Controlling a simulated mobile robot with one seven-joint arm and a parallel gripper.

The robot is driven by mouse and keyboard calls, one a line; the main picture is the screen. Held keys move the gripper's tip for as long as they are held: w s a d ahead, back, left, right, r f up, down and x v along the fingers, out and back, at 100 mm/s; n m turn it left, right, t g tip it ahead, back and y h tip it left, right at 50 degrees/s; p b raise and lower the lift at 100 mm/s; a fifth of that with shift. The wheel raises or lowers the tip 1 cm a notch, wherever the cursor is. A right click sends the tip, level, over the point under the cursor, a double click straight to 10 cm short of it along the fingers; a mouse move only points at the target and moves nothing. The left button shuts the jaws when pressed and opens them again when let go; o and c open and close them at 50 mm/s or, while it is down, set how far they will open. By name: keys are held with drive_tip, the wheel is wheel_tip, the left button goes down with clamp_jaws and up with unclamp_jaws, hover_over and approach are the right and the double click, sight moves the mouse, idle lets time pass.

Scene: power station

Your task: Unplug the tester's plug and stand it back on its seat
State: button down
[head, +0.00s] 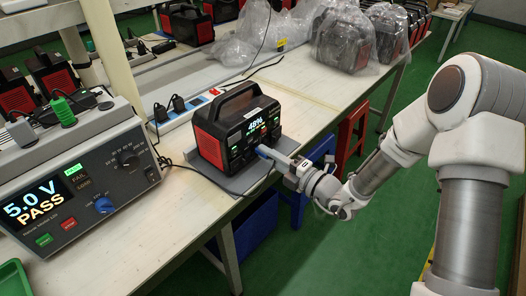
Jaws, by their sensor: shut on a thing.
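The tester (80,178), a grey box at the left, shows 5.0 V PASS on its screen. The black and red power station (234,130) stands on a grey mat, its display reading 48%. My gripper (268,154) is at the station's front panel, shut on a small blue piece that looks like the tester's plug (262,150). The plug is mostly hidden by the fingers; it touches or is in the panel, but I cannot tell how deep. A green plug (63,111) stands on the tester's top, with a grey one (21,131) left of it. The blue plug's seat is not clear.
Bagged stations (345,40) stand at the back right. A green tray (14,278) is at the lower left.

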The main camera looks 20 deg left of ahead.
drive_tip(key=shift+d, duration=0.15)
drive_tip(key=shift+p+v, duration=0.85)
drive_tip(key=shift+v, duration=1.05)
drive_tip(key=shift+s, duration=0.1)
